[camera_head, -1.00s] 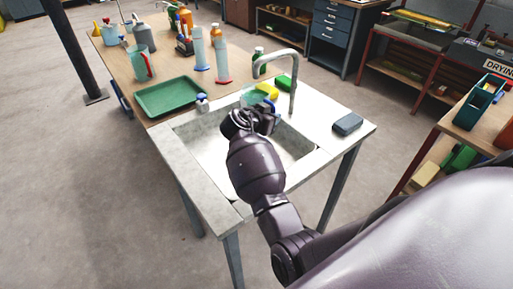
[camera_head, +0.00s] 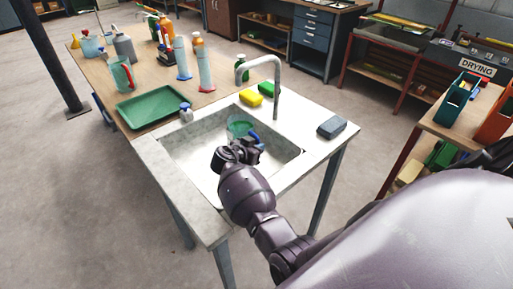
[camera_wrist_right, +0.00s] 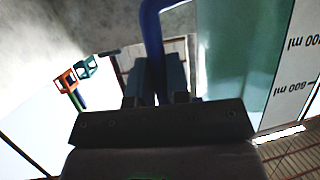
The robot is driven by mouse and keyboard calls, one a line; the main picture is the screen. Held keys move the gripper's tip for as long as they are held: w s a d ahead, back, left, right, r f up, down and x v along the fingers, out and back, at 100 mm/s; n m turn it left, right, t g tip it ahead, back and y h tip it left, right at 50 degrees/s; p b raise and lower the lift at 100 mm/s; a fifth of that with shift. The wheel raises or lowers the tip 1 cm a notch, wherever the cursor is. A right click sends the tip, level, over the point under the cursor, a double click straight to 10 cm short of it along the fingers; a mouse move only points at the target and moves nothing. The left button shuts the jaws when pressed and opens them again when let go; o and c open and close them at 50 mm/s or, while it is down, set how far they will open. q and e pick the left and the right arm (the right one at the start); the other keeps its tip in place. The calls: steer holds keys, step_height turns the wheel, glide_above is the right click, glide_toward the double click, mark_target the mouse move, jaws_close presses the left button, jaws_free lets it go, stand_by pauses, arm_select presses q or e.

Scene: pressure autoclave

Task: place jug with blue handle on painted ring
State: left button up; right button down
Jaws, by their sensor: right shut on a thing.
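The jug with the blue handle (camera_head: 239,127) is a translucent green vessel held over or in the sink basin in the head view. Its blue handle (camera_head: 255,138) is on its right side. My right gripper (camera_head: 240,150) is shut on that handle, and its arm hides part of the basin. In the right wrist view the blue handle (camera_wrist_right: 152,35) runs down between my right fingers (camera_wrist_right: 157,80), and the jug's side (camera_wrist_right: 235,55) with ml markings is at the right. I cannot tell whether the jug touches the basin. No painted ring can be made out. My left gripper is not in view.
The sink (camera_head: 185,160) has a tall curved tap (camera_head: 277,90) behind it. A green tray (camera_head: 150,107), a red-handled jug (camera_head: 121,74) and bottles stand on the wooden table.

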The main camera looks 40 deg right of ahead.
steer(key=shift+f, duration=0.2)
steer(key=c, duration=1.1)
jaws_free()
steer(key=shift+r, duration=0.1)
